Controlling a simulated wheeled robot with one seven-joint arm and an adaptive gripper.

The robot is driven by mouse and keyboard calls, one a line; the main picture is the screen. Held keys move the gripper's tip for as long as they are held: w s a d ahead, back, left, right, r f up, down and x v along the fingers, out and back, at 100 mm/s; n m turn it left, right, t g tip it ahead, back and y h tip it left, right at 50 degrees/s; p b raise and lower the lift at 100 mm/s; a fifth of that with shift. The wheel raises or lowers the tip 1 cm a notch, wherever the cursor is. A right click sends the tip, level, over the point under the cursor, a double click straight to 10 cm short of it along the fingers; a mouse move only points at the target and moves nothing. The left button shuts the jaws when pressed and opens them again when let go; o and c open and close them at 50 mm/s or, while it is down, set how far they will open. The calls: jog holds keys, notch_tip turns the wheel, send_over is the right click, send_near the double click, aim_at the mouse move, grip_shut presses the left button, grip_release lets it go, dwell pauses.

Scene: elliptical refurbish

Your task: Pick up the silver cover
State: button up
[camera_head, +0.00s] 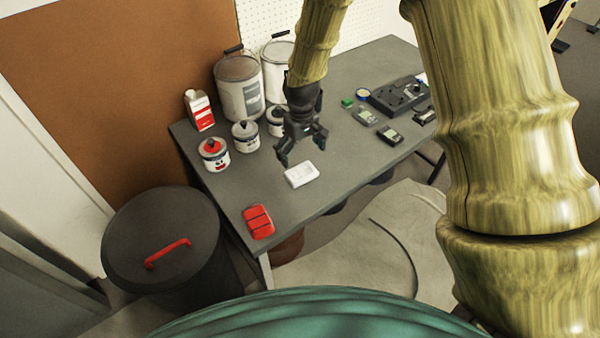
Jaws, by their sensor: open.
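A small pale, whitish box-like piece (301,175) lies flat on the grey table near its front edge. It is the nearest match to the silver cover, though I cannot tell its material. My gripper (302,154) is black, points down and is open. Its fingertips show just behind and above the pale piece in the picture, with nothing seen between them. I cannot tell the exact height of the fingers over the table.
A red case (258,222) lies at the table's (225,185) near left corner. Paint cans (214,153) and a red-and-white bottle (200,110) stand behind left. Small devices (390,135) and a black case (397,97) lie right. A dark bin (160,235) stands left.

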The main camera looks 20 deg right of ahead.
aim_at(301, 172)
notch_tip(301, 172, down, 2)
jog(key=shift+f, duration=0.2)
jog(key=shift+s+f+p, duration=0.15)
jog(key=shift+f+p, duration=0.3)
jog(key=shift+f, duration=0.55)
jog(key=shift+s+f+p, duration=0.15)
jog(key=shift+f+p, duration=0.25)
jog(key=shift+f, duration=1.35)
jog(key=c, duration=1.1)
